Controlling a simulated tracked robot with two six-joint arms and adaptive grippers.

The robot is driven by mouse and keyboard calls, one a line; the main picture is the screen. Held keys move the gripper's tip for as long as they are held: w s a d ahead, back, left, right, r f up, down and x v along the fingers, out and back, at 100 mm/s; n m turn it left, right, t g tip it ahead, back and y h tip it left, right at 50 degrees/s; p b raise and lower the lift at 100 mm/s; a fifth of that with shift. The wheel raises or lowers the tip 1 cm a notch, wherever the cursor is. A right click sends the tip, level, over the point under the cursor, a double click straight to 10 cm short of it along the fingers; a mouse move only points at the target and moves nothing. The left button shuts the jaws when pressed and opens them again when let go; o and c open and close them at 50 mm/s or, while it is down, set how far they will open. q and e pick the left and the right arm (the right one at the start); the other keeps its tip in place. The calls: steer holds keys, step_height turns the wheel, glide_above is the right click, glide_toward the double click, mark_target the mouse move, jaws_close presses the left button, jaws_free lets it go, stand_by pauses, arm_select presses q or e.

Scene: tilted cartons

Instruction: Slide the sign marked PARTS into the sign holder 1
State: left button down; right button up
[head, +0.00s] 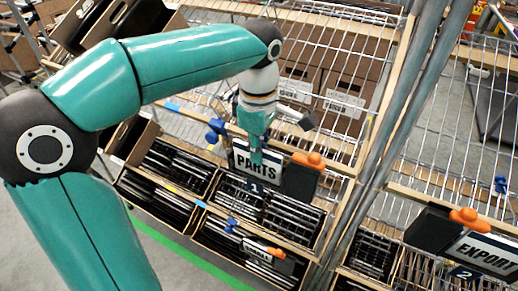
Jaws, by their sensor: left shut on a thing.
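The white sign marked PARTS (243,161) has a dark border and hangs tilted in front of the shelf rail. My left gripper (256,152) comes down from above and is shut on this sign, with a teal finger across its face. The sign holder 1 is a black block (301,184) with an orange knob on top, just right of the sign. A dark label with the number 1 sits below the sign. The sign's right end is beside the holder; I cannot tell whether it is inside the holder or only in front of it. My right gripper is not in view.
A second black holder (426,226) with an orange knob carries an EXPORT sign (485,257) at the lower right, above a label 2. Tilted cartons (180,160) with dark contents fill the shelves. Blue clips (216,130) sit on the rail. A metal upright (372,170) stands between the bays.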

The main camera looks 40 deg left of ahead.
arm_select(q)
steer(key=c, duration=1.2)
jaws_free()
step_height(320, 180, up, 11)
steer(key=shift+w+f, duration=0.1)
steer(key=shift+f, duration=0.05)
steer(key=shift+r, duration=0.65)
steer(key=shift+f, duration=0.1)
